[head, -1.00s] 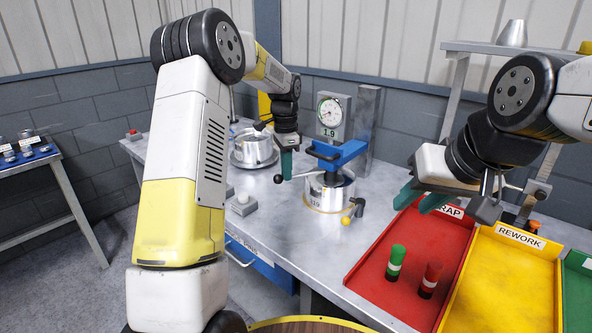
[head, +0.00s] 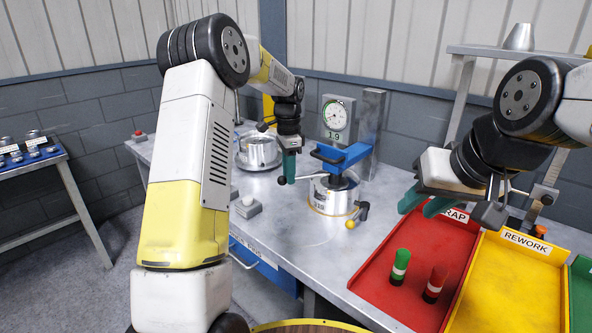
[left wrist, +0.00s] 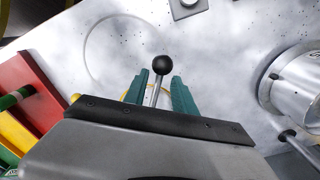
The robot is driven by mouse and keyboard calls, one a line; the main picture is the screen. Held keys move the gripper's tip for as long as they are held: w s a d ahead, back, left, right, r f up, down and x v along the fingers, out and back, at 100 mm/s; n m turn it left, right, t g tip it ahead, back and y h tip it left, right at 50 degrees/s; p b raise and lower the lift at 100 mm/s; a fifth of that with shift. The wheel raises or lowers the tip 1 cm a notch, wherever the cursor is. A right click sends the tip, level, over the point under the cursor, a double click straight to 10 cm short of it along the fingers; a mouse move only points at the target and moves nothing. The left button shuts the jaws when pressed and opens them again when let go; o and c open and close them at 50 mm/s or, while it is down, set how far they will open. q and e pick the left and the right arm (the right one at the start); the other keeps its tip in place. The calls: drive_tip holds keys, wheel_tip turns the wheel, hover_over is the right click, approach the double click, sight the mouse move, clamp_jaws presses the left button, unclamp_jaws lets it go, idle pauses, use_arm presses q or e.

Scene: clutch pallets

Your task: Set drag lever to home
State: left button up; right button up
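A lever with a black ball knob (head: 281,180) sticks out to the left of the round metal fixture (head: 330,197) with the blue top arm (head: 342,157). My left gripper (head: 290,165) is at this lever. In the left wrist view the black knob (left wrist: 162,64) and its metal rod lie between the green fingers (left wrist: 158,90), with gaps on both sides, so the gripper is open around it. A second lever with a yellow knob (head: 350,224) is at the fixture's front right. My right gripper (head: 425,203) is open and empty above the red tray.
A dial gauge (head: 335,115) reading 1.9 stands behind the fixture. A metal pot-like part (head: 258,152) is at the back left. The red tray (head: 385,283) holds a green and a red cylinder; a yellow tray (head: 505,295) is beside it. Bench front is clear.

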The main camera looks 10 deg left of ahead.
use_arm(q)
wheel_tip(320, 180, up, 7)
drive_tip(key=shift+w, duration=0.1)
drive_tip(key=shift+r, duration=0.4)
drive_tip(key=s+a+r+n+t, duration=0.1)
drive_tip(key=s+r+n, duration=0.2)
drive_tip(key=s+r, duration=0.35)
drive_tip(key=s+r+n+t, duration=0.2)
drive_tip(key=s+r+n, duration=0.1)
drive_tip(key=s, duration=0.6)
drive_tip(key=s+f+n+t+h, duration=0.2)
drive_tip(key=s+n, duration=0.4)
drive_tip(key=s, duration=1.1)
drive_tip(key=shift+s+f+n+t, duration=0.3)
drive_tip(key=shift+f+t, duration=0.4)
drive_tip(key=shift+f, duration=0.05)
